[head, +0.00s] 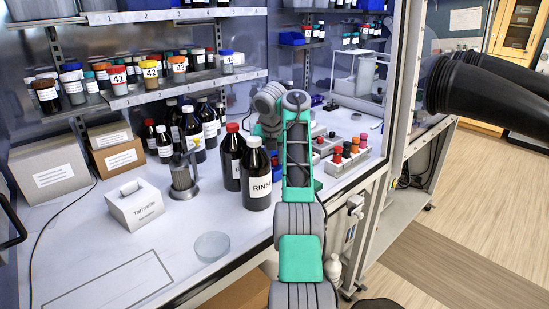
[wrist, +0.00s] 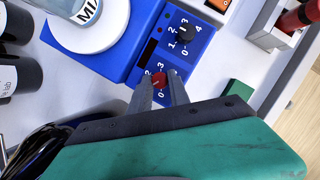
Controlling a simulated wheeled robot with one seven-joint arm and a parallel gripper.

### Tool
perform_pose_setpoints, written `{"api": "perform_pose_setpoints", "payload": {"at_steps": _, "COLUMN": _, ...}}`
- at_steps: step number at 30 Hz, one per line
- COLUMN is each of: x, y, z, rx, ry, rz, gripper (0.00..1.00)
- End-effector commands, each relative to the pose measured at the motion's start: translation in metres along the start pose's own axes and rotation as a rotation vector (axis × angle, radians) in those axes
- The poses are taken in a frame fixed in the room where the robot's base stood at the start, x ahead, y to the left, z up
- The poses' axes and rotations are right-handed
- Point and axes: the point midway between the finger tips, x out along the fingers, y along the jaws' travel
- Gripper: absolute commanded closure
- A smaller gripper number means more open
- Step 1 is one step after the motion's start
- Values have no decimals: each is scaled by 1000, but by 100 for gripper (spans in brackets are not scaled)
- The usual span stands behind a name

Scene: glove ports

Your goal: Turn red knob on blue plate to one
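In the wrist view a blue plate (wrist: 208,52) with a control face lies under my gripper (wrist: 159,84). The red knob (wrist: 158,80) sits on its near part, with printed 0, 2 and 3 visible around it; the 1 is hidden, and the pointer setting is too small to read. My gripper's two dark fingers stand on either side of the red knob, with what looks like a small gap at each side, holding nothing. A black knob (wrist: 184,33) with its own numbers sits farther up the same face. In the head view my arm hides the gripper and red knob.
A labelled bottle (wrist: 78,28) on a white disc stands on the blue plate. Dark bottles (head: 257,178) stand left of my arm. A rack of coloured caps (head: 347,153) is at right. Black glove sleeves (head: 480,88) jut in at far right. The front-left bench is mostly clear.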

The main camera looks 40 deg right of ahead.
Motion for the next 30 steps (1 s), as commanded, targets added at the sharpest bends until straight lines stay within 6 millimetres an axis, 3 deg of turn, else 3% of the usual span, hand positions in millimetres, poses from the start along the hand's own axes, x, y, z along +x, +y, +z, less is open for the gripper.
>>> {"api": "perform_pose_setpoints", "payload": {"at_steps": 8, "x": -1, "y": 0, "z": 0, "rx": 0, "ry": -1, "rz": 1, "gripper": 56}}
{"api": "perform_pose_setpoints", "payload": {"at_steps": 16, "x": -3, "y": 0, "z": 0, "rx": 0, "ry": -1, "rz": 1, "gripper": 56}}
{"api": "perform_pose_setpoints", "payload": {"at_steps": 26, "x": -65, "y": 0, "z": 1, "rx": 0, "ry": -2, "rz": 1, "gripper": 56}}
{"api": "perform_pose_setpoints", "payload": {"at_steps": 30, "x": -78, "y": 0, "z": 1, "rx": -1, "ry": -1, "rz": 1, "gripper": 56}}
